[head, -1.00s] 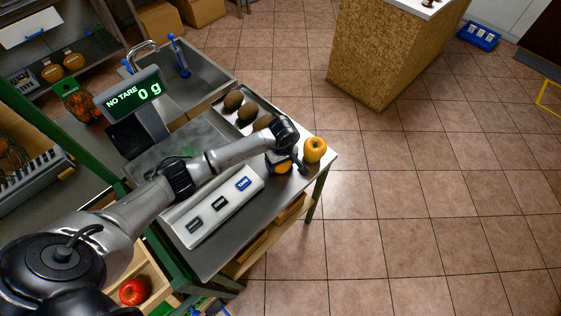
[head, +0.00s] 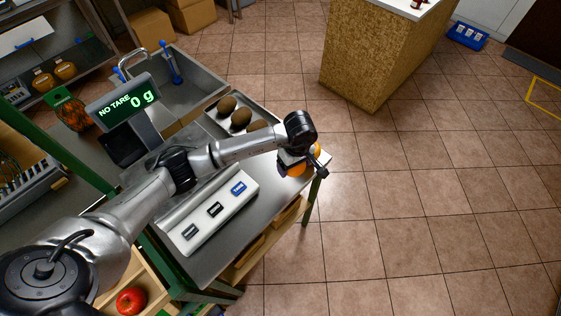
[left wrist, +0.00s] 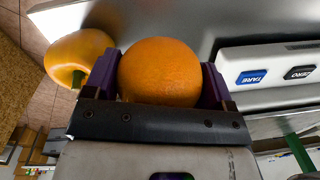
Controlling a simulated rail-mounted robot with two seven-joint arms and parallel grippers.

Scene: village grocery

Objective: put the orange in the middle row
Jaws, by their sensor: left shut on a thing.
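The orange (left wrist: 160,72) sits between the purple fingers of my left gripper (left wrist: 158,82) in the left wrist view, and the gripper is shut on it. In the head view the orange (head: 297,169) shows partly under the gripper (head: 293,161), near the counter's right corner. I cannot tell how far it is above the counter. No middle row can be clearly identified. My right gripper is not in view.
A tray (head: 222,128) holds brown oval fruit behind my arm. A red apple (head: 130,301) lies in a wooden crate at lower left. Open floor is at right.

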